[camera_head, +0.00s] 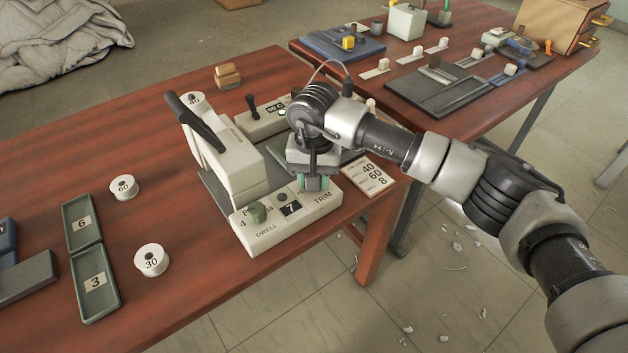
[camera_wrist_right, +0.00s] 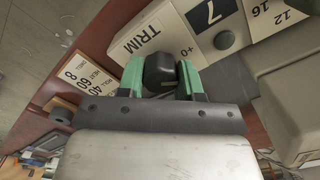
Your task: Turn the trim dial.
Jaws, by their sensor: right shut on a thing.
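The white control box (camera_head: 290,222) on the table's front edge carries labels DWELL and TRIM and a black "7" tile (camera_head: 291,208). My right gripper (camera_head: 314,183) comes down over its TRIM end. In the right wrist view my green fingertips (camera_wrist_right: 162,76) are shut on the dark trim dial (camera_wrist_right: 159,72), beside the TRIM label (camera_wrist_right: 141,37) and a "+0" mark. In the head view the gripper hides the dial. A green dwell dial (camera_head: 258,212) stands at the box's left end, by a "4". My left gripper is not in view.
A white press with a black lever (camera_head: 203,124) stands behind the box. A card reading 40, 60, 8 (camera_head: 368,174) lies right of it. White spools (camera_head: 151,260) and green trays (camera_head: 97,283) lie left. A second table (camera_head: 480,125) holds more gear.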

